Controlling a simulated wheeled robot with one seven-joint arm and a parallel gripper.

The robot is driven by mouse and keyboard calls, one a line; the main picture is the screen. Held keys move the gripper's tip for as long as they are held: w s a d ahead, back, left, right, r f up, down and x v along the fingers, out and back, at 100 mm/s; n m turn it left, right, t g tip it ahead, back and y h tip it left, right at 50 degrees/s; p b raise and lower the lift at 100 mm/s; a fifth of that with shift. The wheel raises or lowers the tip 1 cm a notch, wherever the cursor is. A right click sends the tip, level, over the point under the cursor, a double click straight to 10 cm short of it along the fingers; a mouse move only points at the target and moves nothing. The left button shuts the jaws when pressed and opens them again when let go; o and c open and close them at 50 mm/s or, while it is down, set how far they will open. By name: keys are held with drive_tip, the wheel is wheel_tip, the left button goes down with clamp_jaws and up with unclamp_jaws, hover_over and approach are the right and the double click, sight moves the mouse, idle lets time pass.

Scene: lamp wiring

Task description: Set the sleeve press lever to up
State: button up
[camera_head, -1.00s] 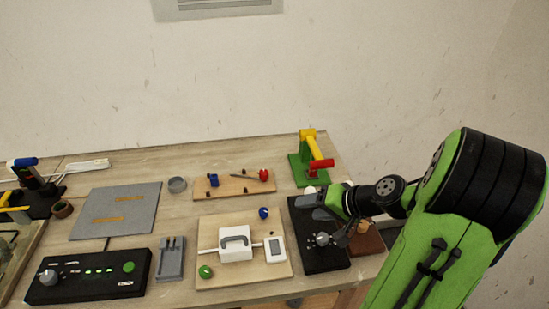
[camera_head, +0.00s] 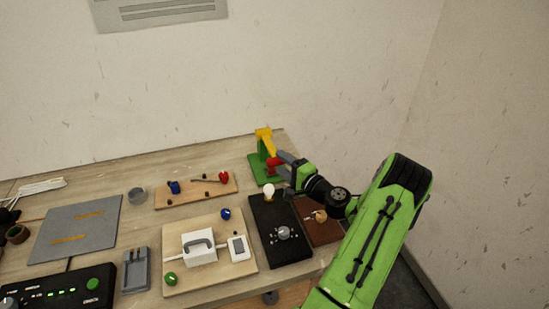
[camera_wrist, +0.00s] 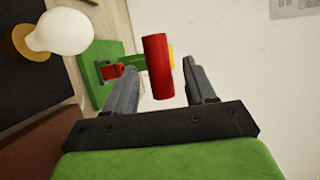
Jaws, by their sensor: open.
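The sleeve press has a green base (camera_head: 258,172) at the back right corner of the table. Its yellow part (camera_head: 265,140) slopes down to the right, towards a red part (camera_head: 273,162). My gripper (camera_head: 283,162) is at the press's right side, partly covering it. In the wrist view, the red handle (camera_wrist: 158,68) of the lever lies between the two open fingers of my gripper (camera_wrist: 160,72), with gaps on both sides. The green base (camera_wrist: 98,68) with a small red block is behind it. The yellow part (camera_wrist: 171,57) is mostly hidden behind the handle.
A light bulb (camera_head: 269,190) stands on the black board (camera_head: 280,250) just in front of the press. A brown block (camera_head: 318,230) lies to its right. A wooden board (camera_head: 195,190) with blue and red pieces is to the left. The wall is close behind.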

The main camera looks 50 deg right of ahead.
sight(270, 152)
drive_tip(key=w, duration=0.4)
drive_tip(key=shift+w+d+f, duration=0.15)
drive_tip(key=shift+d, duration=0.1)
clamp_jaws()
